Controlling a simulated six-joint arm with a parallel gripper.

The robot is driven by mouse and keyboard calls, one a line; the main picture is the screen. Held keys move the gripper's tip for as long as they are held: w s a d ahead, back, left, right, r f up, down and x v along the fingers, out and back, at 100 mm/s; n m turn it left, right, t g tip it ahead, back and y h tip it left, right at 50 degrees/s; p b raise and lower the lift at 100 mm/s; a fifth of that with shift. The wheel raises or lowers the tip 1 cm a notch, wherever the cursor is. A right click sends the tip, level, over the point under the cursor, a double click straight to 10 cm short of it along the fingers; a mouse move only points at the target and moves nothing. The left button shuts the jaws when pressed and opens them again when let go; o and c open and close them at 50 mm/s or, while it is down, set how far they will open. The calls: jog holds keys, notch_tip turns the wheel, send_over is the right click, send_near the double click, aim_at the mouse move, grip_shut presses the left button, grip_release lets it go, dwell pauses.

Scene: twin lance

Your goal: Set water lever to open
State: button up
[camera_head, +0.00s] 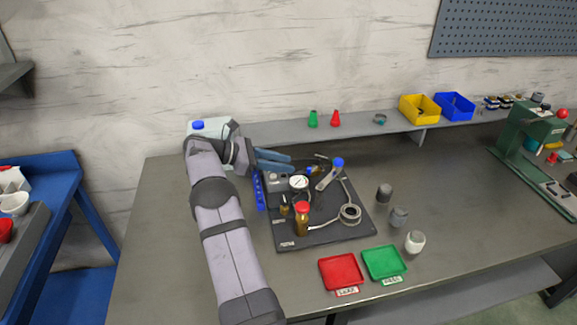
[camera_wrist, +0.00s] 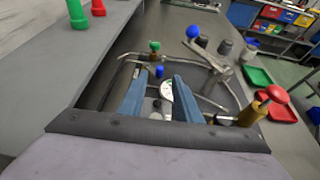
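A grey lever with a large blue knob (camera_head: 337,163) stands at the back right of a dark board (camera_head: 335,232); the knob also shows in the wrist view (camera_wrist: 193,32). No readable label marks it as the water lever. A smaller blue knob (camera_wrist: 159,71) sits near a round white gauge (camera_head: 299,182). My gripper (camera_head: 288,158) is above the board's back left, left of the big blue knob. In the wrist view its two blue fingers (camera_wrist: 160,78) are spread apart, with the gauge and small blue knob seen between them and nothing held.
An amber cylinder with a red cap (camera_head: 302,210) stands on the board, beside a metal ring (camera_head: 350,214) and bent pipes. Red (camera_head: 341,284) and green (camera_head: 384,278) trays lie in front. Several small jars stand right. A shelf (camera_head: 360,128) runs behind.

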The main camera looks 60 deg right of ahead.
jog(key=shift+r, duration=0.1)
notch_tip(320, 180, up, 8)
jog(key=s+a+r+n+p, duration=0.1)
jog(key=s+p, duration=0.2)
jog(key=f+n, duration=0.1)
jog(key=f, duration=0.1)
jog(key=s+f+n+t+h, duration=0.1)
jog(key=f, duration=0.2)
jog(key=a+f+n+h, duration=0.1)
jog(key=f, duration=0.1)
jog(key=shift+s+f+t, duration=0.2)
jog(key=shift+t, duration=0.2)
jog(key=shift+w+d+f+t, duration=0.2)
jog(key=shift+w+f+t, duration=0.6)
jog(key=shift+w+f, duration=0.2)
jog(key=shift+f, duration=0.1)
jog(key=shift+h, duration=0.3)
jog(key=shift+p+x, duration=1)
jog(key=shift+x, duration=2.65)
jog(key=shift+f, duration=0.1)
